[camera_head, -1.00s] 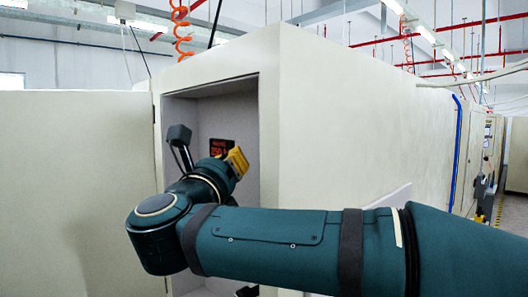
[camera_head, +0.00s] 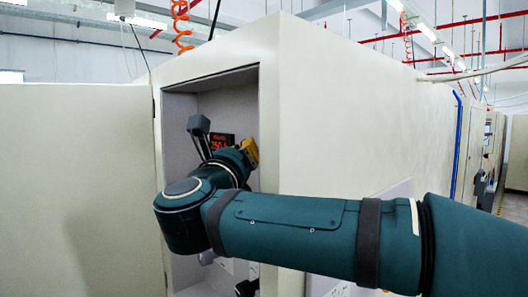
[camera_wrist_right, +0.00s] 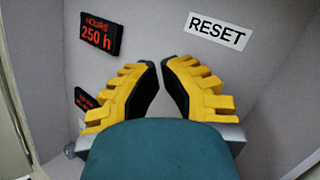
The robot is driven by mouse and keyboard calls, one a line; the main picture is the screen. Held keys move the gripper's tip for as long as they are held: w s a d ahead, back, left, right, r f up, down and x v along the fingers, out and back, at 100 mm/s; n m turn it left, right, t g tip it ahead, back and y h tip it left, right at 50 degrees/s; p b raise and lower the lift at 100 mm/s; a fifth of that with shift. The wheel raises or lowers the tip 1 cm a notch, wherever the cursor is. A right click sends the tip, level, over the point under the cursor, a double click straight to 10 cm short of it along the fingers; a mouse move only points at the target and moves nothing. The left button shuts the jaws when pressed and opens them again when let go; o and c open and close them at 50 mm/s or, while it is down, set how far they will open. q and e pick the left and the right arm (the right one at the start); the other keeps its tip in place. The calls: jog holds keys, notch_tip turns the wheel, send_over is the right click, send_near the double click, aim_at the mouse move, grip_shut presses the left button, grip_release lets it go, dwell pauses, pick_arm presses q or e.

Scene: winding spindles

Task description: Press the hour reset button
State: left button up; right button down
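A white label reading RESET (camera_wrist_right: 217,32) is on the back wall of an open cabinet recess (camera_head: 180,110), in the upper right of the right wrist view. A dark display with red digits (camera_wrist_right: 99,37), reading HOURS 250 h, is to the label's left and also shows in the head view (camera_head: 221,143). My right gripper (camera_wrist_right: 162,62) points at the back wall between display and label. My left gripper is out of view.
A second dark display (camera_wrist_right: 86,101) sits below the first, partly hidden by a finger. The recess has a right side wall (camera_head: 267,130) close to my right arm. An open door panel (camera_head: 75,190) stands at the left.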

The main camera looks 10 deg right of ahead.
dwell(0.8)
jog(key=shift+w+d+b, duration=0.25)
jog(key=shift+d+b, duration=0.15)
jog(key=shift+b, duration=0.05)
jog(key=shift+w+d, duration=0.3)
jog(key=shift+d, duration=0.05)
dwell(0.9)
jog(key=shift+s+b, duration=0.1)
jog(key=shift+b, duration=0.25)
jog(key=shift+s+a+b, duration=0.3)
jog(key=shift+s+a, duration=0.15)
jog(key=shift+a, duration=0.3)
